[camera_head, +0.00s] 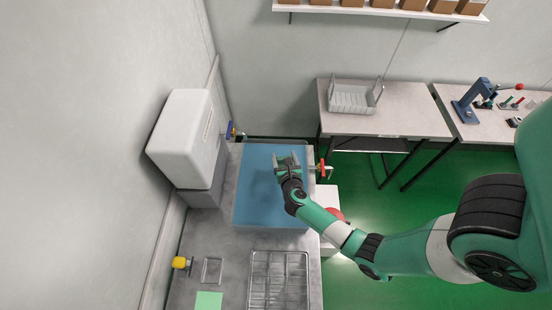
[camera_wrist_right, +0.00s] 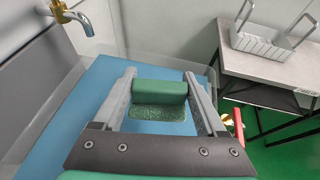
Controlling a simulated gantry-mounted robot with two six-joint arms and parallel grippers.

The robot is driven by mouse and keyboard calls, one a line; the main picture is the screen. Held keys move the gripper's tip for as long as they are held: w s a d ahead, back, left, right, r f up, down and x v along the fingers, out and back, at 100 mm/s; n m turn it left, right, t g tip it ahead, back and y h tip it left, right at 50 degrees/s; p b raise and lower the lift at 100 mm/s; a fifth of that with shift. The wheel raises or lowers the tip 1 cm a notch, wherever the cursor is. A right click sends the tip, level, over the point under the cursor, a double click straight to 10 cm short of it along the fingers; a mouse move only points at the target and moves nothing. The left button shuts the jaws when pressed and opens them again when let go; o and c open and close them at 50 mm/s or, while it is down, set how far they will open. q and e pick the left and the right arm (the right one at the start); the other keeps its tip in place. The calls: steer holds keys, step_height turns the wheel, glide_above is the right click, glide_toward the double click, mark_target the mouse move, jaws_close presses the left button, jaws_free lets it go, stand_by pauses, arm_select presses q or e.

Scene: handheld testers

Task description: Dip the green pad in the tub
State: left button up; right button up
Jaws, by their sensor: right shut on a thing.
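The tub (camera_head: 258,208) is a large rectangle filled with a blue surface, set in the grey counter in the head view. My right gripper (camera_head: 287,160) is over its upper right part, pointing away from me. In the right wrist view, my right gripper (camera_wrist_right: 160,88) is shut on the green pad (camera_wrist_right: 160,92), which sits between the two grey fingers. The pad's upper part is plain dark green. A speckled green patch shows just below it against the blue; I cannot tell how deep the pad is. My left gripper is out of view.
A white box unit (camera_head: 183,135) stands left of the tub. A brass tap (camera_wrist_right: 72,17) is at the upper left in the wrist view. A wire rack (camera_head: 279,280) and a light green square (camera_head: 209,301) lie nearer. A grey basket (camera_head: 352,98) stands on a separate table.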

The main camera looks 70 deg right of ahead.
steer(key=shift+a, duration=0.1)
step_height(320, 180, down, 11)
steer(key=b, duration=0.9)
steer(key=shift+r, duration=0.2)
stand_by(1.0)
step_height(320, 180, up, 13)
steer(key=p, duration=1.3)
steer(key=shift+r, duration=0.15)
